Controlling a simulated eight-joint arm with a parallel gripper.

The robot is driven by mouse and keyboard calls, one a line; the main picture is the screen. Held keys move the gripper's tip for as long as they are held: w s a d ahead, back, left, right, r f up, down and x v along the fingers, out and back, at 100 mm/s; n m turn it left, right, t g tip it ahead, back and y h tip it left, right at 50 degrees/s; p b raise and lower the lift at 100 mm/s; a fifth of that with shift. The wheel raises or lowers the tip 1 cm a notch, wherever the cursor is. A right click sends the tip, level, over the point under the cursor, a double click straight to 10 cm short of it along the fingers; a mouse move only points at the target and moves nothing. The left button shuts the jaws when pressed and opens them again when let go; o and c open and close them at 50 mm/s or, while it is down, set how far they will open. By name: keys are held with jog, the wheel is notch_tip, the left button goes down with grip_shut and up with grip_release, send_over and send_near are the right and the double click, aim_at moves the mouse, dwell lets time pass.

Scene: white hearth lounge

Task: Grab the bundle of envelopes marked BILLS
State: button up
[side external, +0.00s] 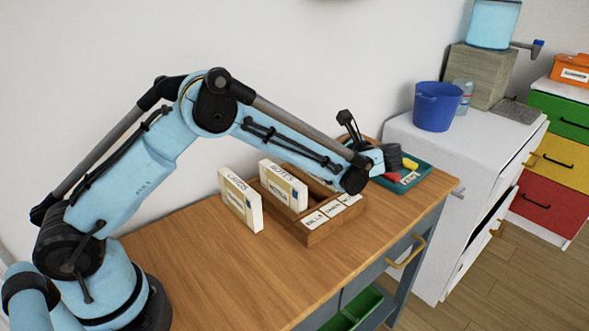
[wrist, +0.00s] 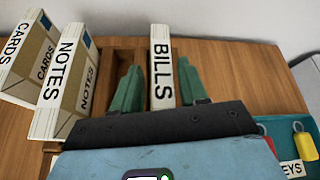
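The BILLS bundle (wrist: 162,72) is a white, narrow block with its lettered edge facing the camera in the wrist view. It stands at the wooden sorter (wrist: 123,56). My gripper (wrist: 159,68) has two green fingers apart, one on each side of the bundle. A gap shows between the left finger and the bundle; the right finger is close to it, and I cannot tell if it touches. In the side view the sorter (side external: 318,233) shows with white labels on its front, and I cannot make out the BILLS bundle there; my arm covers that area.
The NOTES bundle (side external: 283,187) stands at the sorter's left end, with the CARDS bundle (side external: 240,201) left of it. A teal tray (side external: 424,174) with keys lies to the right. The wooden tabletop (side external: 200,265) is clear at front left. The wall is close behind.

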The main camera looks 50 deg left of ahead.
grip_shut()
jog(key=shift+r, duration=0.1)
